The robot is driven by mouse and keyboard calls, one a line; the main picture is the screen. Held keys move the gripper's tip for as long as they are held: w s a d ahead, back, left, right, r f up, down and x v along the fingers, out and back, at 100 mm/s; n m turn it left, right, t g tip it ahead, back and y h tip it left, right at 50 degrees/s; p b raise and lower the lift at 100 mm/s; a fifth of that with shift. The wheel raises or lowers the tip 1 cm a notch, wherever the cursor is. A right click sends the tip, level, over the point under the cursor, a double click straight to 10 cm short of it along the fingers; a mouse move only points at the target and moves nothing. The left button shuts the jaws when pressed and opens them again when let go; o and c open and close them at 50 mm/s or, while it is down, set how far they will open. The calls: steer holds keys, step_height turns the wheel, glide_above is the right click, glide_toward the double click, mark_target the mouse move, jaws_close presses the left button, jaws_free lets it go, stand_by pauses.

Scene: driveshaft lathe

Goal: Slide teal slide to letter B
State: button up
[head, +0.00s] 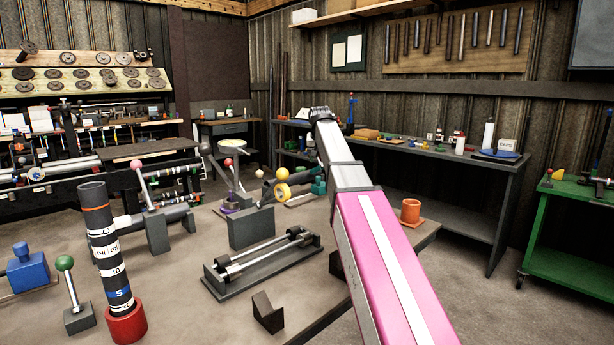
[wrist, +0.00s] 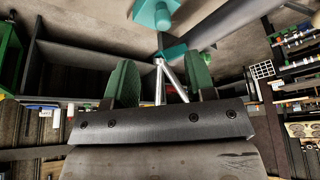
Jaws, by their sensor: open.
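In the wrist view a teal piece (wrist: 155,12) shows at the top, with a flat teal part (wrist: 171,47) just below it, beside a dark bar (wrist: 220,22). I take these as the teal slide. In the head view a small teal part (head: 318,187) shows just left of my arm, partly hidden. My gripper (wrist: 160,65) is open, its two green-padded fingers apart. Thin silver rods show between the fingers; I cannot tell whether they touch. No letter B is readable on the dark bar. In the head view my gripper is not clearly visible behind my pink arm.
A dark banded post (head: 103,245) with white markings stands in a red base at the front left. A grey fixture with silver rods (head: 264,258) lies mid-table. An orange cup (head: 410,212) stands right of my arm. A grey wedge (head: 268,312) sits near the front edge.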

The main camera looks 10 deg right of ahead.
mark_target(318, 177)
steer(key=x, duration=1.1)
steer(key=shift+w+a+r, duration=0.1)
steer(key=shift+w+a, duration=0.05)
steer(key=shift+w, duration=0.1)
